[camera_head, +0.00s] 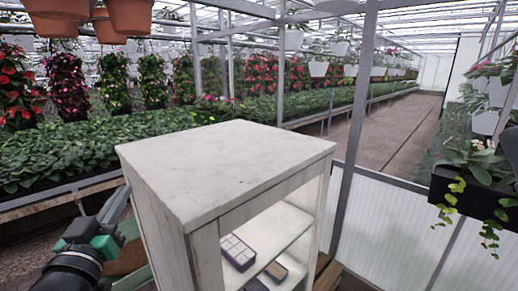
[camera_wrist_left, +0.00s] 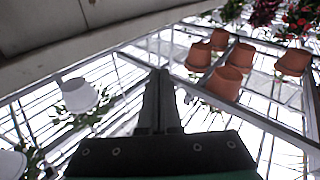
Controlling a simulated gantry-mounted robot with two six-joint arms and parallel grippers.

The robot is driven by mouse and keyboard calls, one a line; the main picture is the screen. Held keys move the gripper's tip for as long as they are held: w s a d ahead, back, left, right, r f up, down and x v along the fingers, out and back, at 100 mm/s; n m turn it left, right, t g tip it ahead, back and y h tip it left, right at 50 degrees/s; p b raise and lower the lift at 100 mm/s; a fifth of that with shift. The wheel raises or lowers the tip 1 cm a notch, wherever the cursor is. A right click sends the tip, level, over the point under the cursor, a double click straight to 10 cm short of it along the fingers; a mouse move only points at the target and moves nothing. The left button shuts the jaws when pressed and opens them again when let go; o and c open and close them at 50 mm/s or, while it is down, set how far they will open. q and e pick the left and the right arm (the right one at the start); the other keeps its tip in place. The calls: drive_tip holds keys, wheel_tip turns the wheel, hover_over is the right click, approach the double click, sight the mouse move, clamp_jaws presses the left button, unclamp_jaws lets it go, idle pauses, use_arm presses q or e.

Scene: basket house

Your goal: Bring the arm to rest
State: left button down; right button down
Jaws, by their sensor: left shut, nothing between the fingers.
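My left gripper (camera_head: 120,200) comes in at the lower left of the head view, beside the left side of a white cabinet. In the left wrist view its two dark fingers (camera_wrist_left: 158,75) lie together, shut with nothing between them. My right gripper is not in view.
The white cabinet (camera_head: 230,165) stands close at the centre, with a bare top and an open front. Its shelf holds a dark box with pale squares (camera_head: 238,252). A planter (camera_head: 470,195) is at the right. Terracotta pots (camera_head: 130,16) hang at the upper left.

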use_arm(q)
drive_tip(key=s+d+r+m+t+h+p, duration=0.1)
drive_tip(key=s+d+r, duration=0.4)
drive_tip(key=s+r, duration=0.5)
drive_tip(key=s+d+r+m+t+h+p, duration=0.1)
drive_tip(key=s+d+r+m+t+h, duration=0.1)
drive_tip(key=s+r+t, duration=0.4)
drive_tip(key=s+d+r+h, duration=0.1)
drive_tip(key=s+d+r, duration=0.1)
drive_tip(key=s+r, duration=0.2)
drive_tip(key=shift+s+d+t, duration=0.2)
drive_tip(key=shift+d+t, duration=0.1)
drive_tip(key=shift+d, duration=0.1)
drive_tip(key=shift+r, duration=0.1)
